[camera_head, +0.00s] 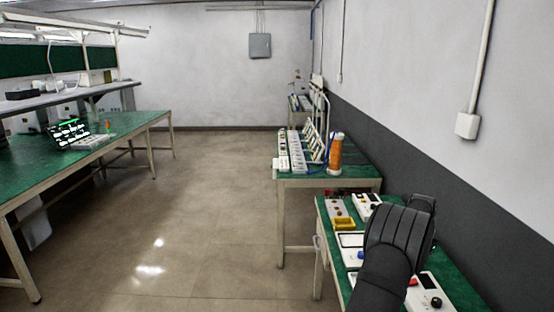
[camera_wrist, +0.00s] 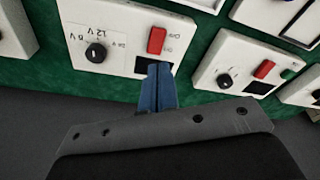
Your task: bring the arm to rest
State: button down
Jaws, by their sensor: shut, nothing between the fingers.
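My gripper (camera_wrist: 157,72) shows in the wrist view with its two blue fingers together and nothing between them. The fingertips overlap the lower edge of a white control box (camera_wrist: 122,38) that has a black knob and a red switch. I cannot tell whether they touch it. In the head view my dark arm rises over the near right bench (camera_head: 462,285), and the fingers are hidden there.
A second white box (camera_wrist: 243,62) lies to the right in the wrist view. An orange cylinder (camera_head: 335,153) stands on the bench behind. The wall is close on the right; the floor (camera_head: 215,220) is clear.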

notch_tip(320, 180, down, 7)
dwell(0.7)
jog(key=shift+r, duration=0.1)
jog(key=s+d+r+m+t+y, duration=0.1)
jog(key=s+r+m, duration=0.2)
jog(key=r+m, duration=0.4)
jog(key=s+d+r+m+y, duration=0.1)
jog(key=s+d+r+m, duration=0.1)
jog(key=r+m, duration=0.5)
jog(key=shift+s+r+m+t, duration=0.3)
jog(key=shift+s+r+t, duration=0.1)
jog(key=shift+s+r, duration=0.2)
dwell(0.9)
